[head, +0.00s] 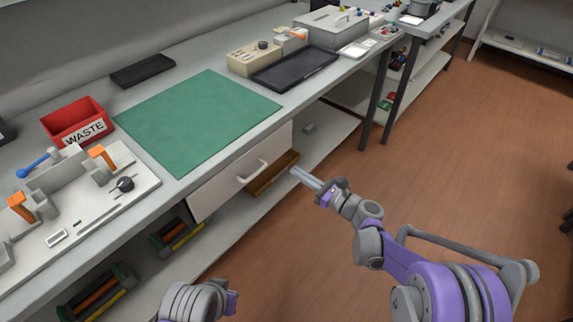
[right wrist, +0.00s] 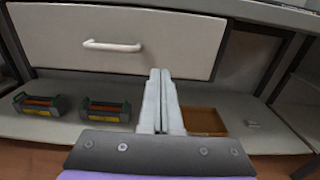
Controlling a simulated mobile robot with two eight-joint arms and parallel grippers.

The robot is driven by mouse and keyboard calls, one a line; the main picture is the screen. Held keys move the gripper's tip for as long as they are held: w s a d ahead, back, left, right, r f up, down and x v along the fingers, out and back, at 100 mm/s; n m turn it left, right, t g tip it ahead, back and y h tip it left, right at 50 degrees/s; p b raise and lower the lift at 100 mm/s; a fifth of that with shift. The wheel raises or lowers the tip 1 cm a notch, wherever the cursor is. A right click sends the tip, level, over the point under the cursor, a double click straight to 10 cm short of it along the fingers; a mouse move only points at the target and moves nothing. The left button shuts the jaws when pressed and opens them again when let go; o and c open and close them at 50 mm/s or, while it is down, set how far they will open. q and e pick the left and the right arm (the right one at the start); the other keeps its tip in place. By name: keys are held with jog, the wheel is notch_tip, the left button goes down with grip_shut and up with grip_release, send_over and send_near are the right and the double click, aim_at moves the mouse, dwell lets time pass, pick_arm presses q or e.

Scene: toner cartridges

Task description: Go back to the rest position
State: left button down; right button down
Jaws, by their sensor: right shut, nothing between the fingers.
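My right gripper (head: 296,171) is in front of the workbench, beside the white drawer front (head: 225,185) and a brown tray (head: 262,184) on the lower shelf. In the right wrist view its two fingers (right wrist: 160,85) are together with nothing between them. The drawer (right wrist: 160,38) with its white handle (right wrist: 112,46) looks shut, and the fingers appear in front of its lower edge. A grey and purple part of my left arm shows at the bottom of the head view; its fingers are not visible.
Toner cartridges (head: 97,291) lie on the lower shelf. On the bench are a green mat (head: 200,120), a red WASTE bin (head: 75,122), a white fixture (head: 65,215) with orange clamps and a black tray (head: 295,67). The wooden floor to the right is clear.

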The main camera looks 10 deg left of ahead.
pick_arm(q)
jog(key=shift+r, duration=0.3)
pick_arm(e)
jog(key=shift+v, duration=2.3)
